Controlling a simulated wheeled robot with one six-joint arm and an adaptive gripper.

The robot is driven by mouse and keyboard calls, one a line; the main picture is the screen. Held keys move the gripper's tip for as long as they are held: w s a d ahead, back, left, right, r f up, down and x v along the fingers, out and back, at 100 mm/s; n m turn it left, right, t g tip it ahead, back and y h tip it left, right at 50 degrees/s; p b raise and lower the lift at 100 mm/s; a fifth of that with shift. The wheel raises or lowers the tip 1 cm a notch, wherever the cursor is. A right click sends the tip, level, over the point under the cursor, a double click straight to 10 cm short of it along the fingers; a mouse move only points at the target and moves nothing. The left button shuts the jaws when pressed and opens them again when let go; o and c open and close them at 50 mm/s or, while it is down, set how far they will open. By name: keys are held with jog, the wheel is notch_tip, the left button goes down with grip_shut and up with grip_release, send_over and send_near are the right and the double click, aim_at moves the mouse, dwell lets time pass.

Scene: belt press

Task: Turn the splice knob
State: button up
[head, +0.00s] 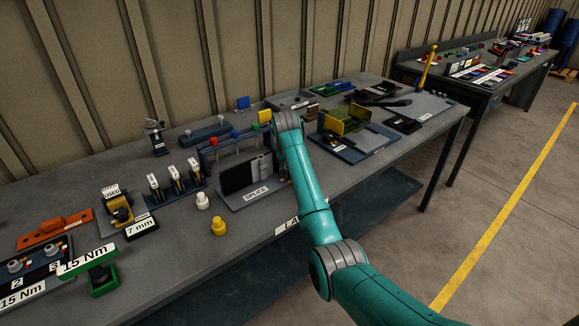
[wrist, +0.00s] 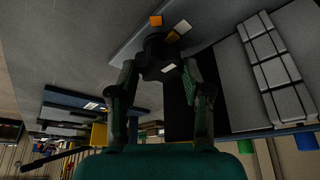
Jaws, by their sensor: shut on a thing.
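The splice station (head: 240,200) stands on the near bench, a grey base with a "SPLICE" label, a dark upright panel and a light grey block. In the wrist view a dark round knob (wrist: 158,48) with a white mark sits at the station, between my fingertips. My gripper (wrist: 158,75) has its two green-black fingers shut on the knob, one on each side. In the head view my teal arm reaches down to the station's right end and hides the knob and fingers. An orange mark and a white mark lie beside the knob in the wrist view.
A blue fixture with a yellow block (head: 346,119) stands to the right of my arm. The bench front is clear around the yellow peg.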

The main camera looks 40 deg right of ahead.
jog(key=o, duration=1.2)
jog(key=shift+c, duration=0.2)
jog(key=shift+n, duration=0.3)
